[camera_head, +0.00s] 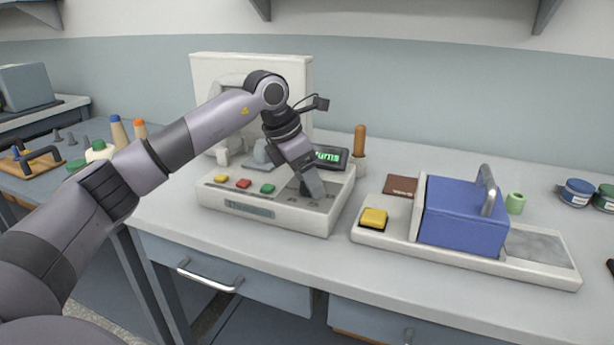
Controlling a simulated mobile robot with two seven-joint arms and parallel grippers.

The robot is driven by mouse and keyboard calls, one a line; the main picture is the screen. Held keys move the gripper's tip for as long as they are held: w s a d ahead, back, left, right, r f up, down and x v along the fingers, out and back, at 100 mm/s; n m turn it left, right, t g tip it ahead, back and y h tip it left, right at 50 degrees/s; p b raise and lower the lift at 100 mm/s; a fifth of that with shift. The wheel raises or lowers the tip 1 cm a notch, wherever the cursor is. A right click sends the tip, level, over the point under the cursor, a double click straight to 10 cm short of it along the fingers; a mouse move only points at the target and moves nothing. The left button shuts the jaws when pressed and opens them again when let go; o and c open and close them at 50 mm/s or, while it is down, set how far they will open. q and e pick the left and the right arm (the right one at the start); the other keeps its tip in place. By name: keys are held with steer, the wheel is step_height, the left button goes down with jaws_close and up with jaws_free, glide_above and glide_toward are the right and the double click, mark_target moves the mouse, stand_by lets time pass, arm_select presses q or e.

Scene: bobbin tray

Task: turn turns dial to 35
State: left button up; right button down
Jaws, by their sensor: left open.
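A cream winding machine (270,215) stands on the bench at the middle, with yellow, red and green buttons on its front. A small display (331,156) on it shows green text, partly hidden by my arm; "urns" is readable. My left gripper (313,192) points down at the right part of the machine's top panel. The turns dial is not clearly visible; the gripper covers that part of the panel. I cannot tell whether the fingers touch anything. My right gripper is not in view.
Right of the machine, a tray (540,272) carries a blue box (462,213) with a metal handle and a yellow button (373,218). A wooden-handled tool (359,142) stands behind. A green bobbin (515,203) and thread spools (577,192) sit at right.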

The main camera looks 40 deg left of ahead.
arm_select(q)
steer(key=c, duration=1)
steer(key=shift+n, duration=0.8)
steer(key=n+y, duration=0.1)
steer(key=n, duration=0.1)
steer(key=n+y+p, duration=0.1)
steer(key=n, duration=0.1)
steer(key=shift+d+t, duration=0.2)
steer(key=shift+t, duration=0.2)
steer(key=n+y, duration=0.1)
steer(key=n, duration=0.2)
steer(key=n+y, duration=0.1)
steer(key=n, duration=0.2)
steer(key=shift+d, duration=0.1)
steer(key=shift+r+g, duration=0.1)
steer(key=shift+g, duration=0.2)
